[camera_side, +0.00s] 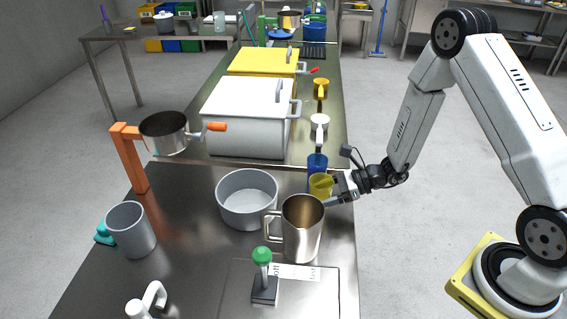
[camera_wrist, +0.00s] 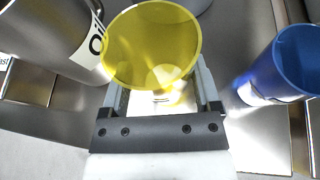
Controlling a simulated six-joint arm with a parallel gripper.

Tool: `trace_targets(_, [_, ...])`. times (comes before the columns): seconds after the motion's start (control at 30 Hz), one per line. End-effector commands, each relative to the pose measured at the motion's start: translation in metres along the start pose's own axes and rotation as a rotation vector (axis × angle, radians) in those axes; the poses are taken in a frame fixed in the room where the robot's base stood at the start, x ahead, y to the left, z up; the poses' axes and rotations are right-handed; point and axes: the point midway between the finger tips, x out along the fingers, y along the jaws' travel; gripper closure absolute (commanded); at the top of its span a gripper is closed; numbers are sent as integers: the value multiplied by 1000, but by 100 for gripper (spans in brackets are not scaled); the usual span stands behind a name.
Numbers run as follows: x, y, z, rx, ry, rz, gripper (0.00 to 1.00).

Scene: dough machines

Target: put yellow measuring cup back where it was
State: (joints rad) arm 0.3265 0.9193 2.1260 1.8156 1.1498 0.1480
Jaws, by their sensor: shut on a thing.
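The yellow measuring cup (camera_side: 320,186) is a see-through cup between the blue cup and the steel jug in the side view. My gripper (camera_side: 334,188) comes from the right and is shut on it. In the wrist view the yellow measuring cup (camera_wrist: 152,45) stands between the fingers of my gripper (camera_wrist: 160,95), its open mouth facing the camera. I cannot tell whether its base touches the table. A blue cup (camera_side: 317,164) is just behind it; it also shows at the right of the wrist view (camera_wrist: 285,65).
A steel jug (camera_side: 303,230) stands close in front of the cup, and a grey pot (camera_side: 247,198) is to its left. A white cup (camera_side: 320,127) and an orange-yellow cup (camera_side: 321,88) stand farther back. A green-knobbed lever (camera_side: 263,275) is at the front.

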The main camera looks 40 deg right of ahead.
Motion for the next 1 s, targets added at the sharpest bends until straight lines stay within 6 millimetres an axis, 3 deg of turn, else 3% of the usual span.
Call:
trace_targets(0.3, [10, -2, -23, 1, -1, -1, 90])
trace_targets(0.8, [12, -2, -27, 0, -1, -1, 90])
trace_targets(0.83, [12, -2, -28, 0, -1, -1, 14])
trace_targets(0.9, [12, -2, -27, 0, -1, -1, 0])
trace_targets(1.0, [12, -2, -27, 0, 0, -1, 0])
